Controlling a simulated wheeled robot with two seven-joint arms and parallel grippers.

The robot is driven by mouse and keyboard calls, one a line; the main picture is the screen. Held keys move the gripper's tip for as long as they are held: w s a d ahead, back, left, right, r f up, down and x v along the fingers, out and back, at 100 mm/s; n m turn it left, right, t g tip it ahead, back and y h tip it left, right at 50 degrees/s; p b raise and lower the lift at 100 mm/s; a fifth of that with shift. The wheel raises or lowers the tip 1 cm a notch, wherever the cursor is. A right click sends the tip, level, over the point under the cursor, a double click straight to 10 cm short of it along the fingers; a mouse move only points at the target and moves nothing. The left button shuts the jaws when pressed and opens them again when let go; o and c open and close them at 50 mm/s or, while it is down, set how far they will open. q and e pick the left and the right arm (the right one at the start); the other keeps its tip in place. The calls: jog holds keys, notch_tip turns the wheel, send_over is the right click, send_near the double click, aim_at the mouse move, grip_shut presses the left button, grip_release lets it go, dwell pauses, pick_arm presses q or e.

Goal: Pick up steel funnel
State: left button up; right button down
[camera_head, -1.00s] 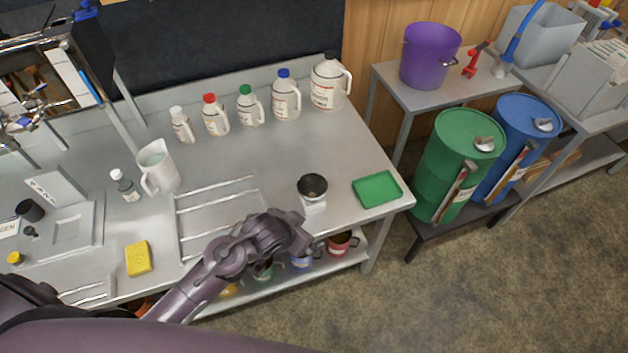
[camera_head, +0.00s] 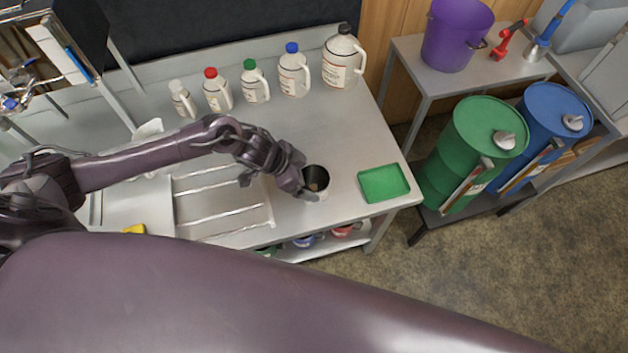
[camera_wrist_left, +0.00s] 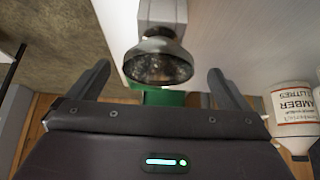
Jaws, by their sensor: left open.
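The steel funnel (camera_head: 318,179) is a dark, shiny bowl near the right end of the steel table. In the left wrist view the funnel (camera_wrist_left: 158,62) shows its wide mouth, with a pale block-like stand (camera_wrist_left: 162,14) behind it. My left gripper (camera_head: 301,182) is at the left side of the funnel in the head view and partly covers it. In the left wrist view my left gripper (camera_wrist_left: 158,72) is open, with one finger on each side of the funnel and gaps between. My right gripper is not in view.
A green tray (camera_head: 384,183) lies just right of the funnel. Several capped jugs, including a large one (camera_head: 343,62), line the table's back. A rod rack (camera_head: 220,198) lies left. Green (camera_head: 476,150) and blue (camera_head: 540,135) drums stand beyond the table's right end.

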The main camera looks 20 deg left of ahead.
aim_at(319, 183)
pick_arm(q)
jog(key=x, duration=0.3)
jog(key=shift+d+f, duration=0.25)
jog(key=shift+f, duration=0.2)
jog(key=c, duration=0.9)
jog(key=shift+c, duration=0.8)
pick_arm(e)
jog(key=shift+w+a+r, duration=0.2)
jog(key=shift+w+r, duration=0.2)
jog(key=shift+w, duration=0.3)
pick_arm(q)
jog(key=shift+w, duration=0.1)
